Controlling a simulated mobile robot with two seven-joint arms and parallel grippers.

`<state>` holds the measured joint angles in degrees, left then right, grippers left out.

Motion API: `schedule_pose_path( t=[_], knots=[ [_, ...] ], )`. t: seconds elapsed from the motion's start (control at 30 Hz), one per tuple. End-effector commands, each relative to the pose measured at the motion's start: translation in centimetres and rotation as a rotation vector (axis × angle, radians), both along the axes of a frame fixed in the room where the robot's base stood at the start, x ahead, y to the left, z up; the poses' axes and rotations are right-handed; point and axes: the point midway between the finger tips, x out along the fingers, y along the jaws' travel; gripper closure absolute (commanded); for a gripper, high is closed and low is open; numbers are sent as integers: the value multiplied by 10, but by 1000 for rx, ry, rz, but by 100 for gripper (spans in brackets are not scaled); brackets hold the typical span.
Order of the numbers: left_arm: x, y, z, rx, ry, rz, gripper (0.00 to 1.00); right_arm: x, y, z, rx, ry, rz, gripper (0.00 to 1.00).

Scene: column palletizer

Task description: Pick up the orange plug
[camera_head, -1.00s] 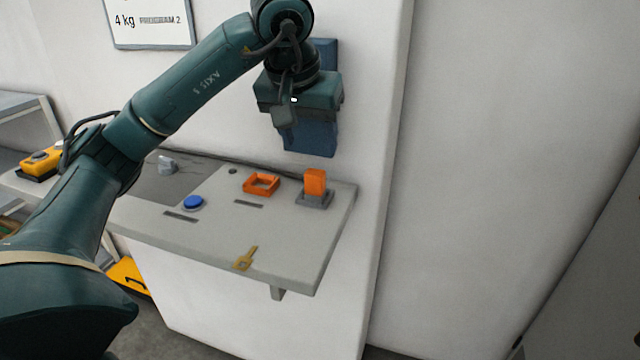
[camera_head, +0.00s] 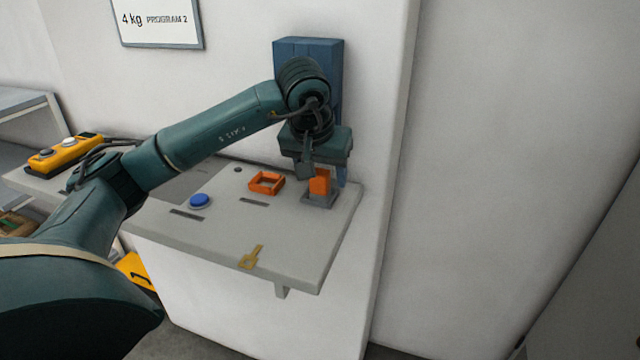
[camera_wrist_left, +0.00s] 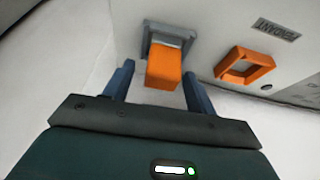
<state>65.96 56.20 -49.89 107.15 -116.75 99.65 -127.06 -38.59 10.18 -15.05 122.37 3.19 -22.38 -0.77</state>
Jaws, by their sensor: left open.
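The orange plug (camera_head: 319,182) stands upright in a grey socket (camera_head: 318,201) near the right end of the grey shelf. My left gripper (camera_head: 326,178) points down over it, and its body hides the plug's top in the head view. In the left wrist view the orange plug (camera_wrist_left: 164,68) lies between the two blue fingers of the left gripper (camera_wrist_left: 157,80), with gaps on both sides. The fingers are open and hold nothing. My right gripper is in neither view.
An orange square frame (camera_head: 266,183) lies left of the plug. A blue button (camera_head: 200,201) and a yellow key-shaped piece (camera_head: 251,257) are on the shelf (camera_head: 225,235). A blue box (camera_head: 309,55) is on the wall behind. A yellow control box (camera_head: 64,153) sits far left.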

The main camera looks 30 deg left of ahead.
Motion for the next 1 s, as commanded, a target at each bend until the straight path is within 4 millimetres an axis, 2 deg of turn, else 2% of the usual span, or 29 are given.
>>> schedule_pose_path(
  t=[0.07,0.63,1.0],
  knots=[
    [0,0,0,0,0,0,47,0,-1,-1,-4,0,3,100],
    [0,0,1,-1,0,0,93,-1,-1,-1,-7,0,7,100],
    [-4,-2,6,-2,-3,-2,93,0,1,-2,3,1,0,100]
  ],
)
